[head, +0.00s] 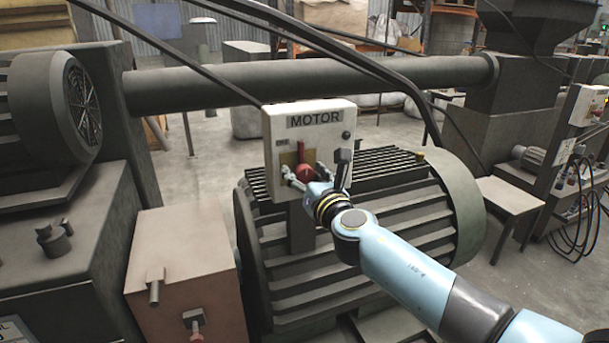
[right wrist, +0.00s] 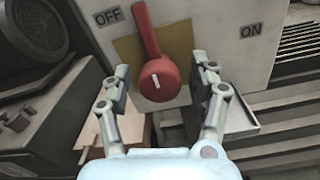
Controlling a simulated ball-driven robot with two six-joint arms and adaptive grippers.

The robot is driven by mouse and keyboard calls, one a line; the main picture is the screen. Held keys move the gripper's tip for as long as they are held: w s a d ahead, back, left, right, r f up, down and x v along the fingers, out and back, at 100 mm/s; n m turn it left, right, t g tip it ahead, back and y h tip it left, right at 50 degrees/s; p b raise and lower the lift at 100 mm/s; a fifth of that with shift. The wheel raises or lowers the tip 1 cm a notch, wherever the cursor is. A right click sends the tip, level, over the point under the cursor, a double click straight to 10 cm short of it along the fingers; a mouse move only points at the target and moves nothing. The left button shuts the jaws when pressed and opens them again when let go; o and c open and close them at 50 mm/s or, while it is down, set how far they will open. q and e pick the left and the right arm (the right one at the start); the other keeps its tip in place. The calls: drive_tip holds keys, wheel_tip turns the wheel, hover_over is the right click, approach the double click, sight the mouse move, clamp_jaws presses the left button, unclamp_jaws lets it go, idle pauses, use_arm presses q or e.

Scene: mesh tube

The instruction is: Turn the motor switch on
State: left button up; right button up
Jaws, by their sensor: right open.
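The motor switch is a red rotary knob with a long handle (right wrist: 152,55) on a pale control box (head: 340,118) labelled MOTOR. In the right wrist view its handle points up and leans slightly left, toward the OFF label (right wrist: 109,16). The ON label (right wrist: 251,30) is to the right. My right gripper (right wrist: 162,78) is open, with one finger on each side of the knob's round lower part; I see gaps, so the fingers look apart from it. In the head view the red switch (head: 301,150) stands partly behind my right gripper (head: 304,173). My left gripper is not in view.
The box is mounted in front of a large ribbed motor housing (head: 440,215). A thick horizontal pipe (head: 400,74) and dark cables pass behind and above the box. A reddish-brown cabinet (head: 180,250) stands at the lower left. A second control box (head: 587,105) is far right.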

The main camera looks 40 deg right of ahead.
drive_tip(key=shift+c, duration=0.4)
drive_tip(key=c, duration=1.1)
drive_tip(key=shift+m, duration=0.3)
drive_tip(key=m+b, duration=0.2)
drive_tip(key=m, duration=0.1)
drive_tip(key=shift+f+m, duration=0.1)
drive_tip(key=shift+m, duration=0.2)
drive_tip(key=m+b, duration=0.1)
drive_tip(key=m, duration=0.3)
drive_tip(key=shift+m+b, duration=0.3)
drive_tip(key=shift+b, duration=0.1)
drive_tip(key=m+b, duration=0.2)
drive_tip(key=m, duration=0.2)
drive_tip(key=shift+m+b, duration=1.05)
drive_tip(key=shift+m, duration=1.45)
